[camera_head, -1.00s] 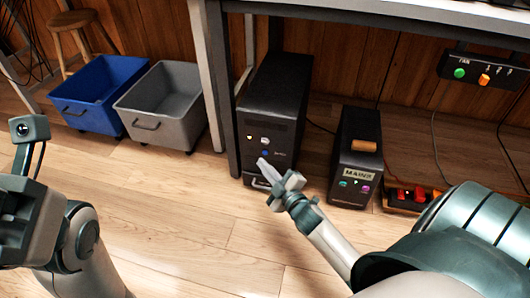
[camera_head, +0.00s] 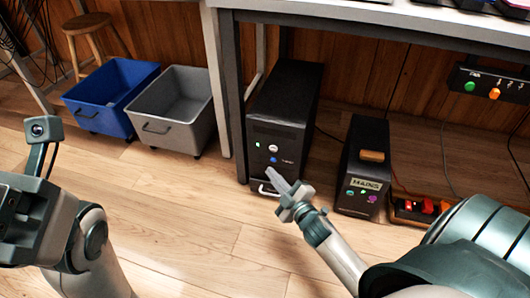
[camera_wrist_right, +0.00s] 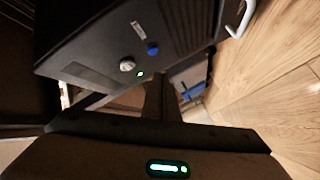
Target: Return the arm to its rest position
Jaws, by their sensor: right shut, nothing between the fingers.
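My right gripper (camera_head: 272,176) is shut and empty. It is low in the middle of the head view, its fingertips in front of the lower front of a black computer tower (camera_head: 285,100). I cannot tell whether they touch it. The right wrist view shows the tower's front (camera_wrist_right: 110,50) close up, with a silver knob, a blue button and a lit green light. My left arm's wrist (camera_head: 35,210) is at the left edge of the head view. Its fingers cannot be made out.
A blue bin (camera_head: 108,97) and a grey bin (camera_head: 172,110) stand on the floor at the left, near a wooden stool (camera_head: 88,25). A black box marked MAINS (camera_head: 362,160) and a red-switched power strip (camera_head: 415,208) are right of the tower. A desk (camera_head: 400,18) overhangs them.

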